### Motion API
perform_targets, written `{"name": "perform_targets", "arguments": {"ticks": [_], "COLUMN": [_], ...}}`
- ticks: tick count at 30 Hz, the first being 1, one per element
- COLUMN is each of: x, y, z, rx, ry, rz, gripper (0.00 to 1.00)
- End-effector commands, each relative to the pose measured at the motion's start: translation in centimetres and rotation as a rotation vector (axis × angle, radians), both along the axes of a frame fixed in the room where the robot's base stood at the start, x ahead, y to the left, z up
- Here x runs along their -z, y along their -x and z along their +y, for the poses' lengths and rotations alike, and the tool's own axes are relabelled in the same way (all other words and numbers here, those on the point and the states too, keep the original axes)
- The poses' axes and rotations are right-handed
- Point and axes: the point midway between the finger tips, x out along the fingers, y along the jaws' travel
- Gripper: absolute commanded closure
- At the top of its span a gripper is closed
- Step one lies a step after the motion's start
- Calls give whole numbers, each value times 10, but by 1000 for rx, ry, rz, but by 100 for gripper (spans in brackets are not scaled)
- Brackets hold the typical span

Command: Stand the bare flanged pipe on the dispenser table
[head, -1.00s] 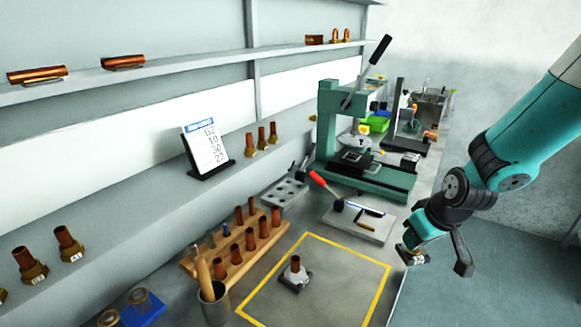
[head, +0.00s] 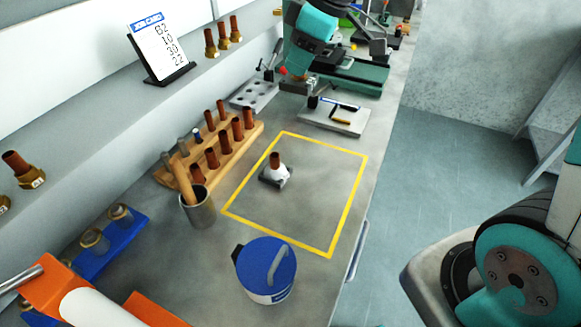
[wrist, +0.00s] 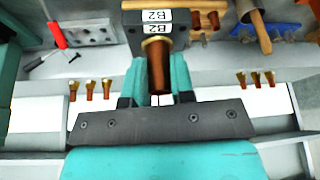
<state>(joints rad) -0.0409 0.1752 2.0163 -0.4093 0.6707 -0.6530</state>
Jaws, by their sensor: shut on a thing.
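In the wrist view my gripper (wrist: 160,82) is shut on a copper pipe (wrist: 158,68) with a brass flange (wrist: 156,40). A dark block with two B2 labels (wrist: 152,22) is at the flange end; I cannot tell how it joins the pipe. In the head view my arm's teal end (head: 312,42) is over the bench in front of the green press (head: 350,72); the fingers and held pipe are not clear there. I cannot tell which surface is the dispenser table.
A yellow outline (head: 346,207) surrounds a small fixture (head: 275,176) with a copper pipe. A wooden rack (head: 215,150) of pipes, a cup (head: 198,208) and a blue-lidded canister (head: 266,268) stand nearby. A grey plate (head: 335,118) lies near the press.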

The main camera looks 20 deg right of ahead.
Motion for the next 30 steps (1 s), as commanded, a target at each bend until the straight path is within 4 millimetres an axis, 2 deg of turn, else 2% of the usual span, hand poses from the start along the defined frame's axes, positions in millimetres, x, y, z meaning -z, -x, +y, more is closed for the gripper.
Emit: {"name": "perform_targets", "arguments": {"ticks": [12, 15, 30], "x": [111, 132, 189], "y": [2, 1, 0], "z": [-9, -8, -6], "rx": [13, 14, 11], "ry": [1, 2, 0], "rz": [9, 7, 4], "gripper": [100, 100, 100]}}
